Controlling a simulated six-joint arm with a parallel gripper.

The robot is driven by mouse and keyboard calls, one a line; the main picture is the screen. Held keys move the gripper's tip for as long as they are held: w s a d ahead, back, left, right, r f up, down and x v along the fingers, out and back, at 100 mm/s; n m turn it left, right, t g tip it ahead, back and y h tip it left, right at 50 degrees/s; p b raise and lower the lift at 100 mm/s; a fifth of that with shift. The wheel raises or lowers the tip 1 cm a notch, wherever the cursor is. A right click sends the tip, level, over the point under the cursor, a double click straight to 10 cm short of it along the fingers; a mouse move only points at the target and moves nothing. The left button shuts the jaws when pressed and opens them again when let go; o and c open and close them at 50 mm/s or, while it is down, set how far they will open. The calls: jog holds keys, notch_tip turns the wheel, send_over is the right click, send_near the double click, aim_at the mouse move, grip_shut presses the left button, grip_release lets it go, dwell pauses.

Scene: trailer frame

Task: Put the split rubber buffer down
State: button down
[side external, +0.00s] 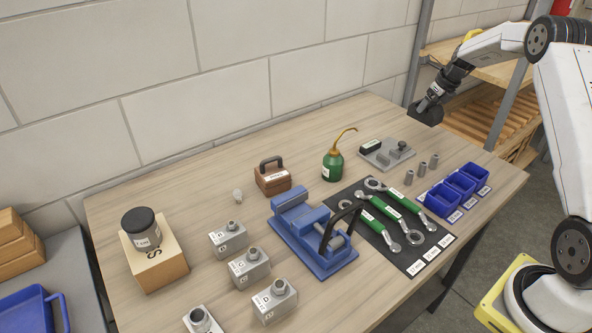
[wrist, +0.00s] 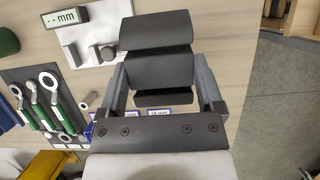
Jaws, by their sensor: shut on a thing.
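My gripper (side external: 437,96) is raised over the far right end of the table, near the shelving. In the wrist view its two grey fingers (wrist: 160,82) are shut on the split rubber buffer (wrist: 160,68), a dark, rounded piece. Dark bands with gaps between them show there, fitting a split. In the side view the buffer (side external: 427,113) is a black lump hanging below the jaws, clear of the tabletop. Its far side is hidden.
The wooden table (side external: 200,175) carries a grey gauge plate (side external: 388,154), green oil can (side external: 333,165), blue vise (side external: 312,235), black mat with spanners (side external: 405,258), blue bins (side external: 460,182) and several labelled metal blocks (side external: 250,267). Shelving (side external: 500,75) stands behind the gripper. The back-left tabletop is bare.

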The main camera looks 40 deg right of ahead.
jog(key=shift+w+d+f, duration=0.4)
jog(key=shift+w+d, duration=0.05)
jog(key=shift+w, duration=0.2)
jog(key=shift+w+d+f, duration=0.4)
jog(key=shift+w+f, duration=0.2)
jog(key=shift+f, duration=0.25)
jog(key=shift+w+d+f, duration=0.35)
jog(key=shift+w+f, duration=0.3)
jog(key=shift+f, duration=0.15)
jog(key=shift+w+d+f, duration=0.4)
jog(key=shift+w+f, duration=0.2)
jog(key=shift+f, duration=0.25)
jog(key=shift+w+f, duration=0.1)
jog(key=shift+f, duration=0.05)
jog(key=shift+w+d+f, duration=0.15)
jog(key=shift+w+f, duration=0.05)
jog(key=shift+f, duration=1.55)
jog(key=shift+f, duration=0.1)
grip_release()
jog(key=shift+s+f, duration=0.1)
